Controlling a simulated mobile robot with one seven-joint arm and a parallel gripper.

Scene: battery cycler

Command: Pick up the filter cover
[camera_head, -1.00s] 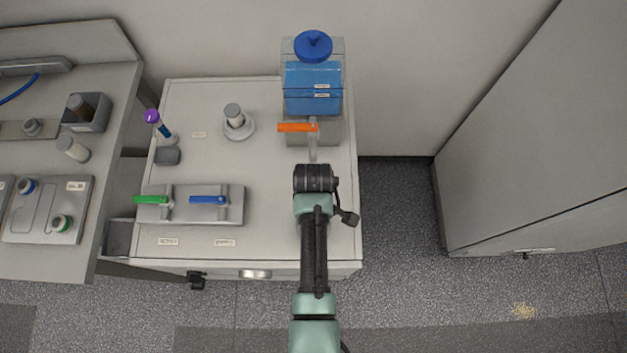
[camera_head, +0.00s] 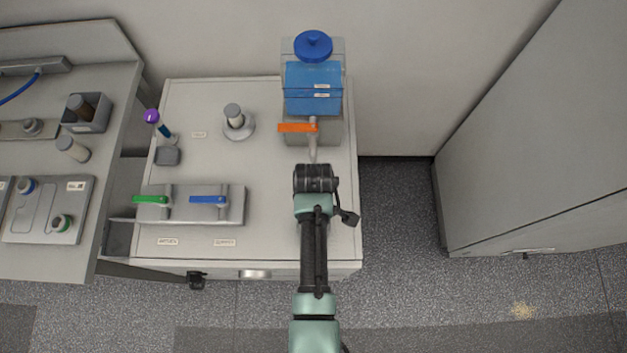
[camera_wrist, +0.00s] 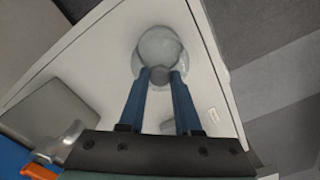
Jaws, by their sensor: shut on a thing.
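A round, pale grey, domed piece, which I take to be the filter cover (camera_wrist: 160,46), shows in the wrist view. It has a small grey knob (camera_wrist: 159,75) on its near side and a paler rim around it. My gripper (camera_wrist: 159,78) has two blue fingers, shut on the knob from both sides. In the head view my gripper hangs over the right part of the white cabinet top (camera_head: 270,150), and my wrist hides the cover there. I cannot tell whether the cover rests on its base or is lifted.
A blue tank (camera_head: 313,88) with an orange lever (camera_head: 297,128) stands just beyond my gripper. Floor lies right of the cabinet.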

